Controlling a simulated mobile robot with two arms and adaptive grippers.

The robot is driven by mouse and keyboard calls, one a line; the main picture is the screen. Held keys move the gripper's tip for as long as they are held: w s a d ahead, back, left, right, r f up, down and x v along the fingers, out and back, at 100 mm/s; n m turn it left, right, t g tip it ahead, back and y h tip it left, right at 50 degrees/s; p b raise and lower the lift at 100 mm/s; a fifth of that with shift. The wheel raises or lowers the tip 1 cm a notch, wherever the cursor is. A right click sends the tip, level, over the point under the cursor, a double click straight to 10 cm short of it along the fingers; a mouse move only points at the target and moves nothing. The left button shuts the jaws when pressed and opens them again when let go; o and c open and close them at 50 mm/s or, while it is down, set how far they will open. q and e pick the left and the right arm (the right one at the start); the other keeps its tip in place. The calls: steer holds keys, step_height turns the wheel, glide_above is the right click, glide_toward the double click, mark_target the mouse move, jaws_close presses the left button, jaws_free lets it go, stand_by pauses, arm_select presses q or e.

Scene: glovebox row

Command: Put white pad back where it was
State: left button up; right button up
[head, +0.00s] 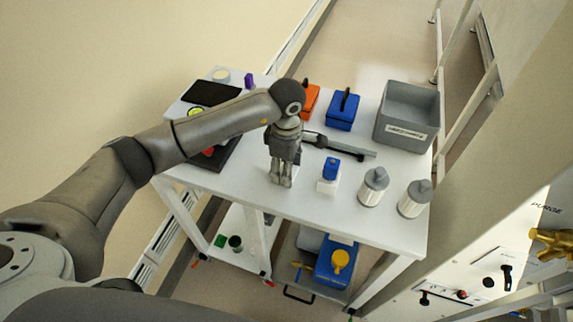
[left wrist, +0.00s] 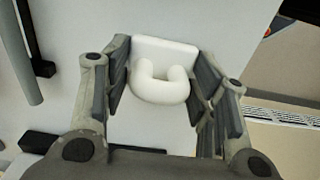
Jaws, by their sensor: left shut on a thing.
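The white pad (left wrist: 165,48) shows in the left wrist view as a flat white plate with a thick white loop handle. It sits between the two fingers of my left gripper (left wrist: 161,86), which is shut on it. In the head view my left gripper (head: 281,182) points down over the front part of the white table (head: 340,217). There the pad is hidden by the gripper, and I cannot tell whether it touches the table top. My right gripper is not in view.
Right of the gripper stand a blue-topped white block (head: 328,176) and two grey-and-white canisters (head: 373,188) (head: 414,199). Behind are a blue box (head: 342,110), an orange box (head: 310,99), a grey bin (head: 408,115) and a long dark tool (head: 340,146). The front table strip is clear.

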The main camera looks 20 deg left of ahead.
arm_select(q)
steer(key=shift+f, duration=0.5)
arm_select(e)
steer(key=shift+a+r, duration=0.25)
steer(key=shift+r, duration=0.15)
arm_select(q)
steer(key=shift+f, duration=0.1)
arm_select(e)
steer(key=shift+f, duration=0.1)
arm_select(q)
steer(key=shift+f, duration=0.15)
steer(key=o, duration=0.9)
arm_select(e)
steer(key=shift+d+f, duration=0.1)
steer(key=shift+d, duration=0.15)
